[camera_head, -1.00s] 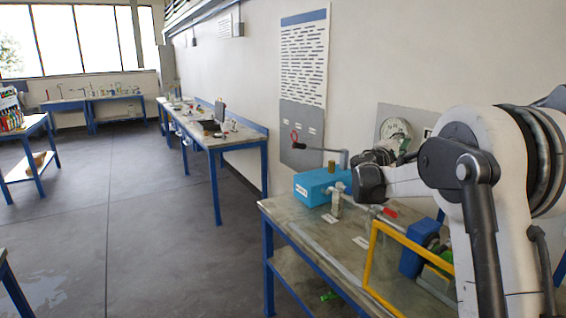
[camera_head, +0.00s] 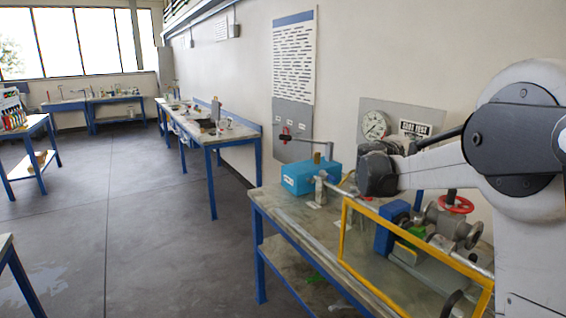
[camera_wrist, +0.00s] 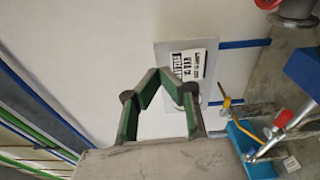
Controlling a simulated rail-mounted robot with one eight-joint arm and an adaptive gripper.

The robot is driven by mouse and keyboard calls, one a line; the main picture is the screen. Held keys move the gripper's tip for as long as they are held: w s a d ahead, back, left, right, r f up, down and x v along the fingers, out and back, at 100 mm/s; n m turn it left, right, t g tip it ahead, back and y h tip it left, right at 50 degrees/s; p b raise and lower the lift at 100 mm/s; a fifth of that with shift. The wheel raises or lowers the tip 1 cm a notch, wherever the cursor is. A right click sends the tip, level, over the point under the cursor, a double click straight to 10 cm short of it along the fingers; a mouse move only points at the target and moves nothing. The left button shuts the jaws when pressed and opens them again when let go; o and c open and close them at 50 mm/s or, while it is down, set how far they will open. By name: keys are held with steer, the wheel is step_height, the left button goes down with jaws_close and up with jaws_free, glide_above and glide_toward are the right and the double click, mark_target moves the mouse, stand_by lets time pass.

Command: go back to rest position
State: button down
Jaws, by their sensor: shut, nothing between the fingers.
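My gripper (camera_wrist: 160,76) shows in the wrist view, its dark and green fingers bent inward with the tips close together. It is shut and nothing is held between the fingers. Behind it in that view are the pale wall and a panel with a printed label (camera_wrist: 188,64). In the head view my arm reaches in from the right, with its dark wrist above the workbench (camera_head: 285,219). The fingers cannot be made out in the head view.
The bench holds a blue box (camera_head: 308,179) with a crank handle, a yellow frame (camera_head: 343,232), a red handwheel (camera_head: 456,204) and fittings. A gauge (camera_head: 375,124) on a panel stands behind. Other tables line the wall; open floor (camera_head: 150,230) lies left.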

steer(key=s+a+f+m+g+y+b, duration=0.1)
steer(key=s+f, duration=0.3)
steer(key=s, duration=0.4)
steer(key=s+a+f+m+g+y+b, duration=0.1)
steer(key=s+a+f+m+y+b, duration=0.1)
steer(key=s, duration=0.6)
steer(key=s+a+f+m+g+y+b, duration=0.1)
steer(key=s+a+f+y+b, duration=0.2)
steer(key=s+f, duration=0.4)
steer(key=shift+s+a+m+b, duration=0.25)
steer(key=shift+s+b, duration=0.3)
steer(key=shift+b, duration=0.3)
steer(key=s+a+f+m+y+b, duration=0.1)
steer(key=s+a+f+y+b, duration=0.1)
steer(key=s+a+f, duration=0.2)
steer(key=s+a+f+m+y+b, duration=0.1)
steer(key=s+a+f+y+b, duration=0.2)
steer(key=s+f, duration=0.7)
steer(key=s+a+f+m+g+y+b, duration=0.1)
steer(key=s+a+f+y+b, duration=0.1)
steer(key=s+a+f, duration=0.5)
steer(key=s+y, duration=0.1)
steer(key=s, duration=0.2)
steer(key=shift+a+b, duration=0.25)
steer(key=shift+b, duration=0.05)
